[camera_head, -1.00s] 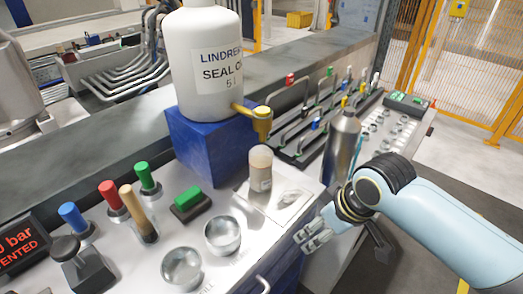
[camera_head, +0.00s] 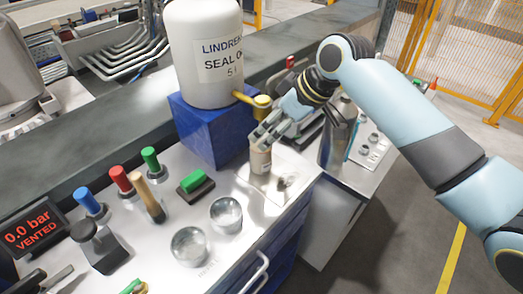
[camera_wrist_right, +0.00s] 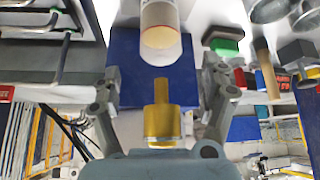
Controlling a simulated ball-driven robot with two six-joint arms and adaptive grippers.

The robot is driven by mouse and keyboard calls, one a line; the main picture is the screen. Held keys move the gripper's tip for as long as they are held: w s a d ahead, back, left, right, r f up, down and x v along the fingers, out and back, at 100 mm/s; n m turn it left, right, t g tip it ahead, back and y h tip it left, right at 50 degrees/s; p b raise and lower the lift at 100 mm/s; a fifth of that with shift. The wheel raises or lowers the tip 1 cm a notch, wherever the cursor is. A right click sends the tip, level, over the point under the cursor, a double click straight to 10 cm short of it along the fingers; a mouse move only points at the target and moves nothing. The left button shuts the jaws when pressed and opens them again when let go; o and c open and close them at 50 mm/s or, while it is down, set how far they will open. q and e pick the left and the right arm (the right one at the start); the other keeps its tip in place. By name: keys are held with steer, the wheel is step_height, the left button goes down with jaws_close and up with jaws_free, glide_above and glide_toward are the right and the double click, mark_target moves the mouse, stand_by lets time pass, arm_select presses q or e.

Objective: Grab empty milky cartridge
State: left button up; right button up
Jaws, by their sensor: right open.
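The milky cartridge (camera_head: 260,160) stands upright on a pale square plate at the right end of the white bench top, below the brass tap (camera_head: 262,102). My right gripper (camera_head: 265,136) is at the cartridge's upper end in the head view, its fingers partly covering the top. In the right wrist view the open fingers (camera_wrist_right: 163,82) are spread wide. The cartridge (camera_wrist_right: 160,28) lies ahead of them near the top edge, with clear space on both sides. I cannot tell whether any finger touches it.
A white seal-oil bottle (camera_head: 205,50) stands on a blue block (camera_head: 207,130) close behind the gripper. Two metal cups (camera_head: 226,214), a green button (camera_head: 196,181) and coloured handles (camera_head: 120,180) stand left of the cartridge. A metal flask (camera_head: 337,135) is to the right.

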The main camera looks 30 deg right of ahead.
mark_target(265, 137)
steer(key=x, duration=0.3)
steer(key=shift+w+a+f, duration=0.1)
steer(key=shift+f, duration=0.05)
jaws_close()
stand_by(0.4)
